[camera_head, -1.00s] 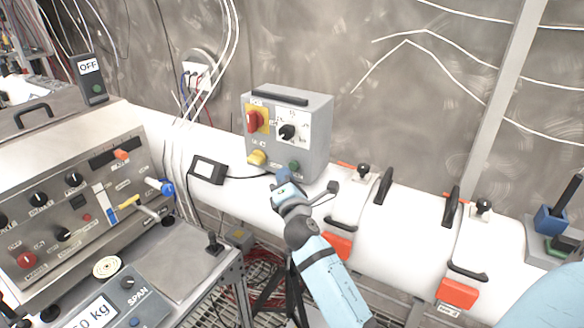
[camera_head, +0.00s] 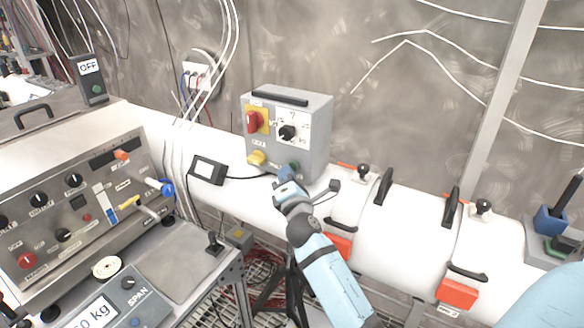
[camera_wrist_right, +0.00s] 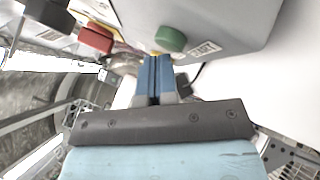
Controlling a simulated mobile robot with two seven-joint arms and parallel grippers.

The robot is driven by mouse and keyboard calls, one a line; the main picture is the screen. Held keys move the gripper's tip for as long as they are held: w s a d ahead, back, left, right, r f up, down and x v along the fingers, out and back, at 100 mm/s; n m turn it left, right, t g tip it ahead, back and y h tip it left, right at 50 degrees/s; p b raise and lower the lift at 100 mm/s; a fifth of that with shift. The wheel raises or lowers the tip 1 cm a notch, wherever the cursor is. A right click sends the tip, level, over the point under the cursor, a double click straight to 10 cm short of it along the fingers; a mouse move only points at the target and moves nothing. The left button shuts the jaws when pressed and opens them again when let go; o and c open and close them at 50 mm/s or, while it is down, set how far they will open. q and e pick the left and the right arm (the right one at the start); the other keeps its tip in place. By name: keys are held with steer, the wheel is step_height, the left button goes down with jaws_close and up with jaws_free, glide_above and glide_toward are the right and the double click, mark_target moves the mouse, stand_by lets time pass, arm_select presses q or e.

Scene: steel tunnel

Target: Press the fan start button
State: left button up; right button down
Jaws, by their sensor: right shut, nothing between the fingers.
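The grey control box (camera_head: 315,135) stands on the white tunnel pipe. On its front are a red switch on a yellow plate (camera_head: 254,120), a black knob (camera_head: 287,132), a yellow button (camera_head: 257,158) and a green button (camera_head: 295,166) at lower right. My right gripper (camera_head: 286,174) is shut and empty, its blue fingertips just below and in front of the green button. In the right wrist view the green button (camera_wrist_right: 171,38) lies just beyond the fingertips (camera_wrist_right: 155,62). I cannot tell whether they touch. My left gripper is not in view.
A small black display (camera_head: 208,170) on a cable lies on the pipe left of the box. Black handles (camera_head: 384,186) and red-orange latches (camera_head: 458,292) line the pipe to the right. A control console (camera_head: 75,200) fills the left side.

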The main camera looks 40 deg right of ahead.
steer(key=shift+d, duration=0.15)
stand_by(0.5)
steer(key=shift+s+a, duration=0.2)
steer(key=shift+a, duration=0.4)
steer(key=s+a+b, duration=0.1)
steer(key=s+a, duration=0.1)
steer(key=a, duration=0.3)
steer(key=shift+s+a, duration=0.15)
steer(key=shift+a, duration=0.15)
steer(key=shift+f, duration=0.1)
stand_by(0.5)
